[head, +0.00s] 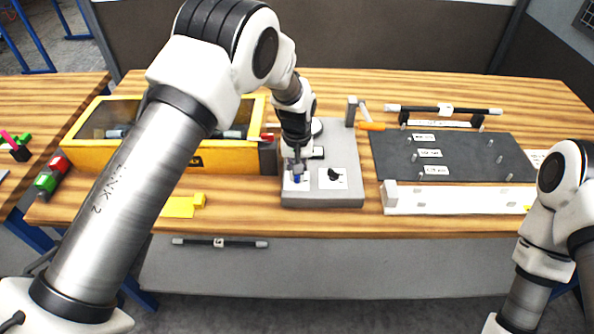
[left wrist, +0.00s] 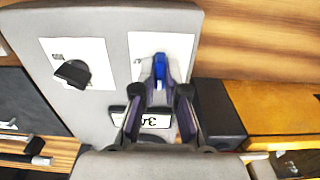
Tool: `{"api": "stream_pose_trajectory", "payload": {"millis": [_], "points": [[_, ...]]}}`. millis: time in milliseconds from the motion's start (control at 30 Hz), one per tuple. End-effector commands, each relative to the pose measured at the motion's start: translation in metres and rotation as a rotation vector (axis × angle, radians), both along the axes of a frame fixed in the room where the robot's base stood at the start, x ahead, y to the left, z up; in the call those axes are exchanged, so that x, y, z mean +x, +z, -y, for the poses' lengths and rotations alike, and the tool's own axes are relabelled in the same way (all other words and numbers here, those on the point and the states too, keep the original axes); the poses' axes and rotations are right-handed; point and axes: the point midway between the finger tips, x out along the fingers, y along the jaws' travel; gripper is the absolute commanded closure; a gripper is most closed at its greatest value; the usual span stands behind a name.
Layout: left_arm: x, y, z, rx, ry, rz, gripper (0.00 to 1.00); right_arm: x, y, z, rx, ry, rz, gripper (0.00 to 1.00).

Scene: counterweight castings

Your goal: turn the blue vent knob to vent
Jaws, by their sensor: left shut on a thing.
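The blue vent knob (head: 297,179) sits on a white label at the front left of a grey panel (head: 350,150). It also shows in the left wrist view (left wrist: 160,66), between the fingertips. My left gripper (head: 297,170) points down over the knob and is shut on it; the left wrist view shows its dark fingers (left wrist: 160,92) on either side of the blue. The fingers partly hide the knob and its label. My right arm is at the right edge of the head view, but its gripper is out of view.
A black knob (head: 333,175) sits beside the blue one on its own label. A yellow bin (head: 85,160) stands left of the panel, and an orange-handled lever (head: 371,126) at its back right. A dark board with labels and pegs (head: 455,155) lies to the right.

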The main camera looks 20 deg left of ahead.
Motion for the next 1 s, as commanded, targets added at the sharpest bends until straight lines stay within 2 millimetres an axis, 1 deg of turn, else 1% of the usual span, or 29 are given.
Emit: {"api": "stream_pose_trajectory", "payload": {"millis": [33, 167, 200, 233, 267, 567, 667, 767, 1000], "points": [[-0.004, -0.004, 0.000, 0.001, 0.000, -0.013, 1.00, 0.000, -0.001, 0.000, 0.000, 0.000, 0.000, 0.60], [-0.004, -0.004, 0.000, 0.001, -0.001, -0.013, 1.00, 0.000, -0.001, 0.000, 0.000, 0.000, 0.000, 0.60], [-0.004, -0.004, 0.000, 0.001, -0.001, -0.013, 0.82, 0.000, -0.001, 0.000, 0.000, 0.000, 0.000, 0.60], [-0.004, -0.004, 0.000, 0.001, -0.001, -0.013, 0.71, 0.000, -0.001, 0.000, 0.000, 0.000, 0.000, 0.60], [-0.004, -0.004, 0.000, 0.001, -0.001, -0.012, 0.64, 0.000, -0.001, 0.000, 0.000, 0.000, 0.000, 0.60], [-0.001, 0.000, 0.000, 0.000, -0.002, -0.003, 0.64, 0.000, 0.000, 0.000, 0.000, 0.000, 0.000, 0.60], [0.000, 0.008, 0.000, 0.000, -0.002, -0.002, 0.64, 0.000, 0.000, 0.000, 0.000, 0.000, 0.000, 0.60], [0.000, 0.027, 0.000, 0.001, -0.002, 0.000, 0.64, 0.000, 0.000, 0.000, 0.000, 0.000, 0.000, 0.60], [0.000, 0.089, 0.000, 0.000, -0.002, -0.001, 0.64, 0.000, 0.000, 0.000, 0.000, 0.000, 0.000, 0.60]]}}
